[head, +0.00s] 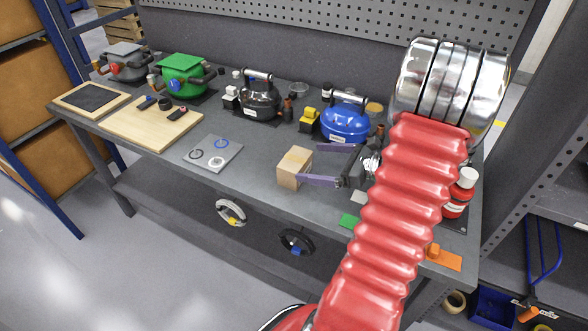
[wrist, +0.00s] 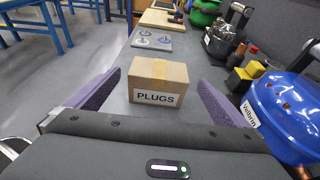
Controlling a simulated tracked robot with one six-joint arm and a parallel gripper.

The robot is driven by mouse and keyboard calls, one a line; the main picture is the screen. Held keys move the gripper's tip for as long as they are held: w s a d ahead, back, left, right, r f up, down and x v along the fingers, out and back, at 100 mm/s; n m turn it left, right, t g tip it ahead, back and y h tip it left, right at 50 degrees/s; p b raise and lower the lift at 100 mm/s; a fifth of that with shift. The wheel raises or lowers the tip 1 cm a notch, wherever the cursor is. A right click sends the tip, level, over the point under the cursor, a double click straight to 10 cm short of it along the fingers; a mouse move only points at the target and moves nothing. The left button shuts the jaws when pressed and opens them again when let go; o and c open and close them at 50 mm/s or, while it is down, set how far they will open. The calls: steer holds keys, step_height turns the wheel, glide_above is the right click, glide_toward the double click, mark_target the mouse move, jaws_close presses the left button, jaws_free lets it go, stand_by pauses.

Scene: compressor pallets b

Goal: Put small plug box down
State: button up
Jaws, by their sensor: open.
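The small plug box (head: 294,168) is a brown cardboard box with tape on top, standing upright on the grey workbench (head: 255,160) near its front edge. In the wrist view the box (wrist: 157,82) shows a white label reading PLUGS. My gripper (head: 318,164) is open, with its two purple fingers on either side of the box. In the wrist view the gripper (wrist: 155,95) shows gaps between each finger and the box, so neither finger appears to touch it. The underside of the box is hidden, but it appears to rest on the bench top.
A blue compressor (head: 345,122) stands close to the far finger, with a yellow block (head: 309,121) beside it. A black compressor (head: 259,97) is farther back. A grey plate with rings (head: 213,153) lies left of the box. Bare bench lies between plate and box.

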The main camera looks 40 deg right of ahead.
mark_target(301, 160)
steer(key=shift+x, duration=2.95)
steer(key=shift+f, duration=0.1)
steer(key=shift+x, duration=2.6)
steer(key=shift+f, duration=0.2)
steer(key=c, duration=1.2)
steer(key=shift+r, duration=0.15)
steer(key=shift+r, duration=4.9)
